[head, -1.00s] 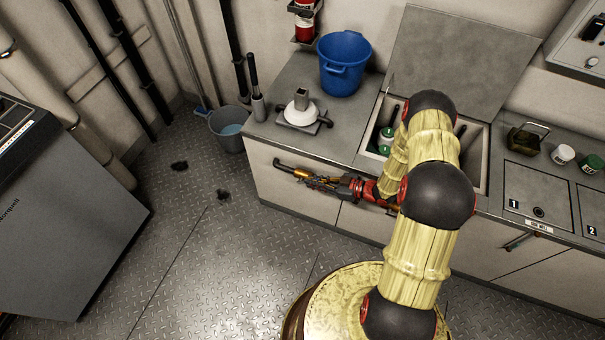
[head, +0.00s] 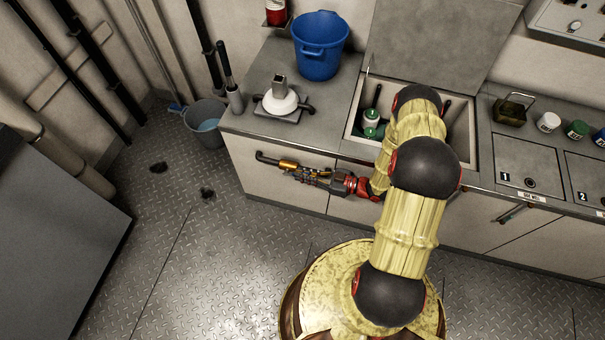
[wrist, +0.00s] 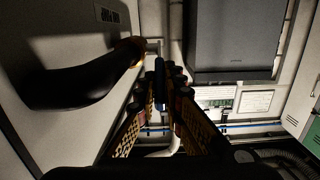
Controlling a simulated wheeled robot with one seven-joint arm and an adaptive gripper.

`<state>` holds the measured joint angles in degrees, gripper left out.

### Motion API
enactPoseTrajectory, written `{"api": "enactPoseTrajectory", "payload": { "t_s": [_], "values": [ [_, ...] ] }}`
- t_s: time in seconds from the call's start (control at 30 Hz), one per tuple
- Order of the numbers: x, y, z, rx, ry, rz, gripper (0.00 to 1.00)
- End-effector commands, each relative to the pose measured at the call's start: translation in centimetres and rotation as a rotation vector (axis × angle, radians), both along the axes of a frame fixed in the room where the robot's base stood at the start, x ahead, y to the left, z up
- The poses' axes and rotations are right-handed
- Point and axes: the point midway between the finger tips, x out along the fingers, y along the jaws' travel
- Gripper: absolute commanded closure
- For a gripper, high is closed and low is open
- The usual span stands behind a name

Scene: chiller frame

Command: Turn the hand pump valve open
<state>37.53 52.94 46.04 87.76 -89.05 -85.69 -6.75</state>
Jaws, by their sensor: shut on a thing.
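The likely hand pump (head: 283,100) is a white dome with a grey block on top and black pipe ends, on a flat base at the counter's left end. I cannot make out its valve for certain. My gripper (head: 283,163) is in front of the left cabinet face, below the pump in the head view. In the wrist view my gripper (wrist: 160,85) has its fingers close together on a narrow dark bar (wrist: 160,69); what this belongs to is unclear. A thick black curved piece (wrist: 75,85) with a brownish end lies left of the fingers, by the pale cabinet face.
A blue bucket (head: 320,45) stands behind the pump on the counter. An open well (head: 355,130) with a raised lid lies to its right. A grey bucket (head: 206,122) is on the floor left of the cabinet. The floor (head: 180,240) there is mostly clear.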

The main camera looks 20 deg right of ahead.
Motion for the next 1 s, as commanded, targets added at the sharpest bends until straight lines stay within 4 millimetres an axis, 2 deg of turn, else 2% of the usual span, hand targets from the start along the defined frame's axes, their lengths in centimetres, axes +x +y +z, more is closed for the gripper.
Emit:
{"api": "enactPoseTrajectory", "payload": {
  "t_s": [0.33,0.67,0.77,1.0],
  "values": [
    [0.0,0.0,-0.1,-0.002,0.000,0.000,0.73],
    [-0.1,-0.2,0.0,-0.001,0.001,-0.001,0.72],
    [-0.5,-0.8,0.0,-0.001,0.000,-0.002,0.72],
    [-2.6,-3.6,0.3,-0.001,0.000,-0.005,0.72]
  ]
}}
